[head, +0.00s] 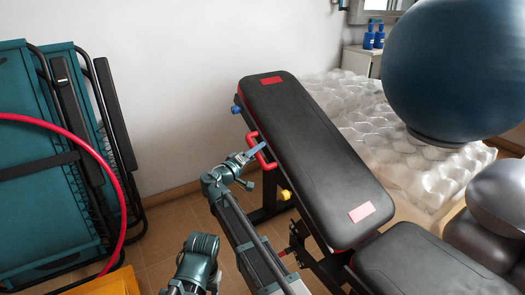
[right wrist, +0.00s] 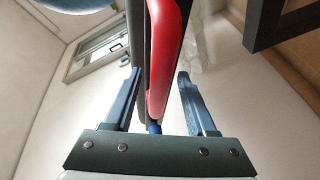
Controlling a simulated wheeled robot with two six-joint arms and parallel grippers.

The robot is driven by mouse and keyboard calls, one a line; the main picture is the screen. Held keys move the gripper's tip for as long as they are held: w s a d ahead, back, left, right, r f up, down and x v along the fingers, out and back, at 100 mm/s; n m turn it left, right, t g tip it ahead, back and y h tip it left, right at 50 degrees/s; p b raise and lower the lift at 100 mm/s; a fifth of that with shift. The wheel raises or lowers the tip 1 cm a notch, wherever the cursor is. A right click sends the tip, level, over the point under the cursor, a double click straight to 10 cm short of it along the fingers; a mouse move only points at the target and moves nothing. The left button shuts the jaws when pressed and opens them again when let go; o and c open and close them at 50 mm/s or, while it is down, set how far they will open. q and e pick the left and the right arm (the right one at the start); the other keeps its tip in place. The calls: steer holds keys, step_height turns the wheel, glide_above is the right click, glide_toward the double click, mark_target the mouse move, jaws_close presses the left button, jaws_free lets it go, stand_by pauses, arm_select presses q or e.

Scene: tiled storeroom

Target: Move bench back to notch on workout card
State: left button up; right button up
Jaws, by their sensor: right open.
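The bench back (head: 300,140) is a long black pad with red end patches, tilted up behind the black seat pad (head: 425,262). A red handle (head: 252,139) sticks out from its left edge. My right gripper (head: 257,153) is at this handle, open. In the right wrist view the red handle (right wrist: 165,50) passes between the two spread fingers (right wrist: 158,82), with a gap on the right side. A yellow knob (head: 285,195) sits below the handle, and a blue knob (head: 236,109) above it. I cannot see a workout card or the notches. My left gripper is not in view.
Folded teal loungers (head: 45,190) and a red hoop (head: 108,170) stand at the left. A large blue ball (head: 455,65), a bubbly white mat (head: 350,110) and grey balls (head: 495,210) are at the right. Tiled floor (head: 165,225) shows between loungers and bench.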

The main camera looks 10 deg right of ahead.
jaws_close()
steer(key=shift+s, duration=0.1)
stand_by(1.3)
